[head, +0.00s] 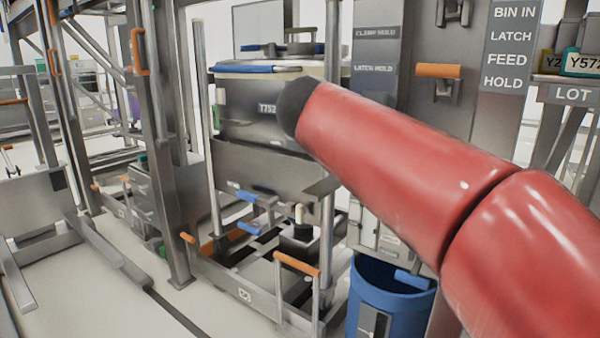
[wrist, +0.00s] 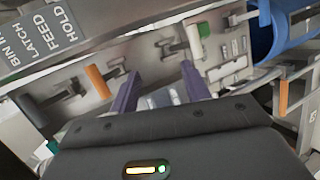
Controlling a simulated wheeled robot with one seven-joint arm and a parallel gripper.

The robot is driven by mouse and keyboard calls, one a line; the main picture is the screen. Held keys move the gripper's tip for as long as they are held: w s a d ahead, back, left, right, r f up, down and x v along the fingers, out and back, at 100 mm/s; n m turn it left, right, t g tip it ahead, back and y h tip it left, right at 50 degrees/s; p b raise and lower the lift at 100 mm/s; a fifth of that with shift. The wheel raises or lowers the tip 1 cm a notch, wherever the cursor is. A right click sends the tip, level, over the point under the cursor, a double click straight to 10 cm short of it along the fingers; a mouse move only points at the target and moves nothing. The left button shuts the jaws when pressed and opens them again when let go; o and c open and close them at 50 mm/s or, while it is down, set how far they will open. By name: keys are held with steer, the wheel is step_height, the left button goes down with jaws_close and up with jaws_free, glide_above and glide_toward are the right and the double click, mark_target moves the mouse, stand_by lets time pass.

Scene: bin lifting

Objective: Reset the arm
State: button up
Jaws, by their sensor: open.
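My red arm (head: 400,160) reaches from the lower right toward the middle of the head view and ends in a dark joint. My gripper is hidden in the head view. In the wrist view, my gripper (wrist: 160,71) shows two purple fingers spread apart with nothing held between them. The fingers point toward a grey control panel (wrist: 140,60) with several levers. An orange-handled lever (wrist: 97,82) is left of the fingers, and a lever with a white and green handle (wrist: 196,42) is above and right of them. Any contact with the panel cannot be told.
A steel bin (head: 245,110) sits in a lifting frame behind my arm's end. An orange lever (head: 438,71) juts from the labelled panel. A blue barrel (head: 370,300) stands below my arm. An orange-topped handle frame (head: 297,263) stands in front. Pale floor lies open at lower left.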

steer(key=s+f+m+g+y, duration=0.1)
steer(key=s+f+m+y, duration=0.2)
steer(key=s+f, duration=0.8)
steer(key=s+f+m+g+y, duration=0.1)
steer(key=s+f+m+y, duration=0.3)
steer(key=f, duration=1.4)
steer(key=s+a+y, duration=0.1)
steer(key=s+y, duration=0.3)
steer(key=s, duration=0.3)
steer(key=shift+f+g, duration=0.35)
steer(key=shift+g, duration=0.05)
